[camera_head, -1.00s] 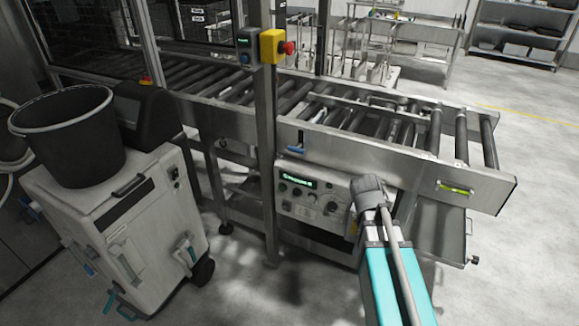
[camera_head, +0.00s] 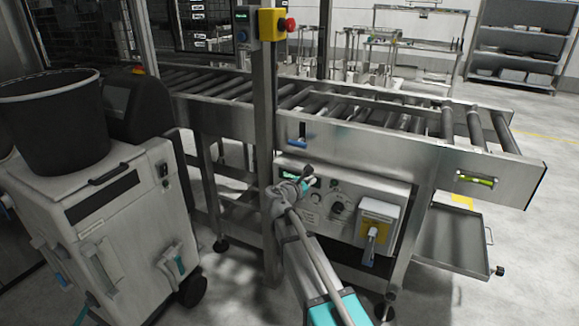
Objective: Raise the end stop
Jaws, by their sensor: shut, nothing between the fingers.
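The roller conveyor (camera_head: 365,147) runs across the middle of the view to an open right end. I cannot make out for sure which part is the end stop. A blue-handled lever (camera_head: 303,134) hangs on the conveyor's near side rail. Below it is a control panel (camera_head: 338,208) with a small green display, knobs and buttons. A grey box with a yellow plate and a lever (camera_head: 375,226) sits at the panel's right. My gripper (camera_head: 306,180) is small in view, shut and empty, in front of the panel's left part. It partly hides the display; contact cannot be told.
A metal post (camera_head: 265,150) carries a yellow box with a red button (camera_head: 275,28), left of my gripper. A white cart (camera_head: 110,235) with a black bucket (camera_head: 52,125) stands at left. An open tray (camera_head: 452,242) juts out under the conveyor's right end.

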